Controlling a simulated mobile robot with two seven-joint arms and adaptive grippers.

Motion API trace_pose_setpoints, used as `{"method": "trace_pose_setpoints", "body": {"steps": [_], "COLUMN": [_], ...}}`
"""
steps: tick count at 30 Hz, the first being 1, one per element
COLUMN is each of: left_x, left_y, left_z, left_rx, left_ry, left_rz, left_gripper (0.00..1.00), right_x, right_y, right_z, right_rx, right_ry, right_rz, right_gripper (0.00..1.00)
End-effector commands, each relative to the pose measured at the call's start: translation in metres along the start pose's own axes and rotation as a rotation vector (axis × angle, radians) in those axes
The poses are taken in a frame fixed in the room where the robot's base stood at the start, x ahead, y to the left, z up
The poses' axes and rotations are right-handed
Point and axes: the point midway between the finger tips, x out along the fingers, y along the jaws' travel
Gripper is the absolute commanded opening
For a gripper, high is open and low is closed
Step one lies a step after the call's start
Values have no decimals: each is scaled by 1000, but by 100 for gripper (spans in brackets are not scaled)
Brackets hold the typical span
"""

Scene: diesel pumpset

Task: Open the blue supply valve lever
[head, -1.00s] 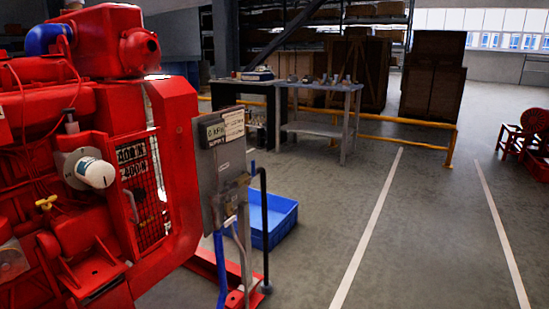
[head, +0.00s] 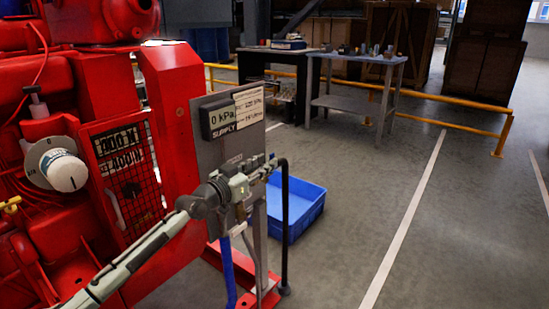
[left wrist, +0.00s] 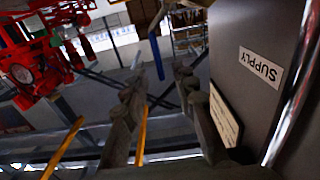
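The grey supply panel (head: 213,148) stands in front of the red pumpset, with a display (head: 219,119) reading 0 kPa and a SUPPLY label. My left gripper (head: 266,168) is in front of its lower right part and hides most of the valve. A small blue bit, likely the lever (head: 273,157), shows by the fingertips. In the left wrist view my gripper's two fingers (left wrist: 161,82) are apart, and a thin blue bar (left wrist: 156,56) shows beyond and between the tips. I cannot tell whether it touches them. My right gripper is not in view.
The red pumpset (head: 170,130) fills the left side. A dark upright pipe (head: 285,225) and a blue hose (head: 228,272) run beside the panel stand. A blue crate (head: 305,212) lies on the floor behind. A yellow rail (head: 440,97) and workbench (head: 350,105) stand farther back.

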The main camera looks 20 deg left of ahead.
Motion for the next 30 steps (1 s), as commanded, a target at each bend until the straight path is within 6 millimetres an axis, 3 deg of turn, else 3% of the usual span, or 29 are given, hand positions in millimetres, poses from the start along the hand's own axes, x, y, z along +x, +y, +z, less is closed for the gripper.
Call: {"method": "trace_pose_setpoints", "body": {"steps": [7,18,25,30], "left_x": [33,40,40,40], "left_y": [0,0,0,0], "left_z": [0,1,1,1], "left_rx": [-1,1,1,1], "left_ry": [0,-1,-2,-2], "left_rz": [0,0,0,0], "left_gripper": [28,28,0,0], "right_x": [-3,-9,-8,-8], "right_y": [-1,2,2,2], "right_z": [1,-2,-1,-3], "right_rx": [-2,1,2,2], "right_ry": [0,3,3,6], "right_rz": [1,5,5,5], "right_gripper": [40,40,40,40]}}
